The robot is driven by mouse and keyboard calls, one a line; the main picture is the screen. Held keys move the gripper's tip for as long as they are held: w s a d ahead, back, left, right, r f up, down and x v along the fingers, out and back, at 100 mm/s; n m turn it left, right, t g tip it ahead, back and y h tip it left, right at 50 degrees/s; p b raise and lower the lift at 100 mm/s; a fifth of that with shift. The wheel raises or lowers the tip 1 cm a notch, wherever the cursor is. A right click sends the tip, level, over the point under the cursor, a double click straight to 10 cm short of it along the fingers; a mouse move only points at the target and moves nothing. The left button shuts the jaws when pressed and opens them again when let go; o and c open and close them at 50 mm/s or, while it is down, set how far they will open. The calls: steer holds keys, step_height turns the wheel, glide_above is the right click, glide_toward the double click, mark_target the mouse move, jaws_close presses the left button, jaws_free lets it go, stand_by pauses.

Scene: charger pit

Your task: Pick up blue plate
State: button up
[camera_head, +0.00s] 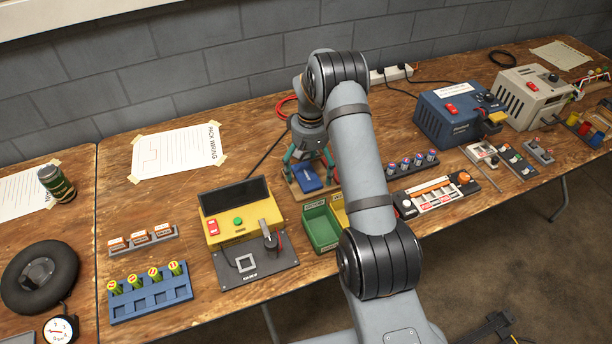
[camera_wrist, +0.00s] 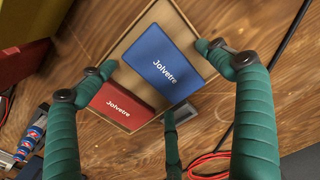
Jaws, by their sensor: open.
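The blue plate (camera_wrist: 164,62) is a flat rectangle with white lettering "Jolvetre". It lies in a shallow tan tray (camera_wrist: 118,46), beside a red plate (camera_wrist: 122,106) with the same lettering. In the head view the blue plate (camera_head: 307,177) shows beneath my gripper (camera_head: 309,164). My gripper (camera_wrist: 156,58) is open and empty over the tray. In the wrist view one teal finger is left of the blue plate and another is at its right. A third finger shows below it. Contact with the plate cannot be told. The red plate is mostly hidden in the head view.
A green bin (camera_head: 321,226) stands just in front of the tray. A yellow control box (camera_head: 240,217) is to the left, and a rack of small cylinders (camera_head: 410,164) to the right. A red cable (camera_head: 287,106) lies behind.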

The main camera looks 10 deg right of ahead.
steer(key=shift+f, duration=0.3)
steer(key=shift+c, duration=0.8)
steer(key=shift+s, duration=0.2)
steer(key=c, duration=1.1)
steer(key=shift+c, duration=0.2)
